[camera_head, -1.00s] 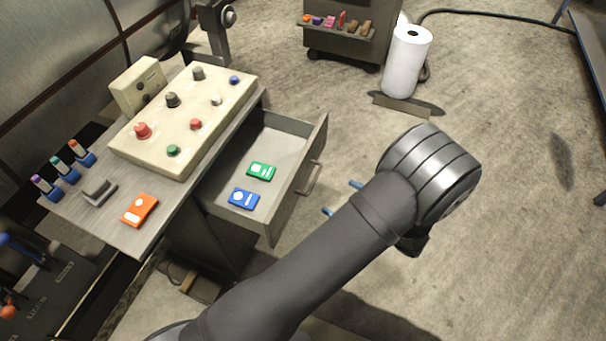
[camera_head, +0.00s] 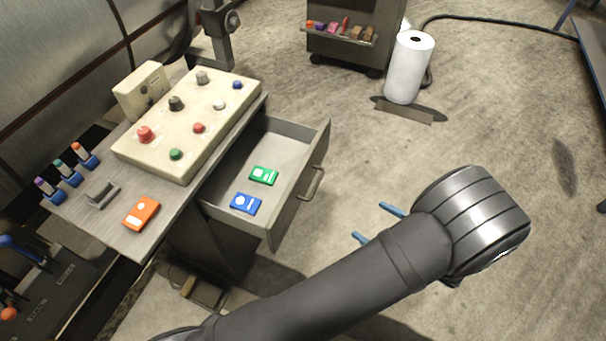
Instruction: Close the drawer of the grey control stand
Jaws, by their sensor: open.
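The grey control stand (camera_head: 120,226) stands at the left with its drawer (camera_head: 285,148) pulled out to the right. A green card (camera_head: 263,175) and a blue card (camera_head: 246,203) lie inside the drawer. The drawer's bar handle (camera_head: 312,183) is on its front face, with nothing touching it. My gripper (camera_head: 376,224) shows as two blue fingertips, spread apart and empty. It is to the right of the drawer front, with a gap of bare floor between in the picture. My own arm hides the rest of the gripper.
A cream button panel (camera_head: 188,122), an orange card (camera_head: 141,214) and several small markers stand on the stand's top. A white roll (camera_head: 409,67) stands on the floor behind, near a dark cabinet (camera_head: 345,45).

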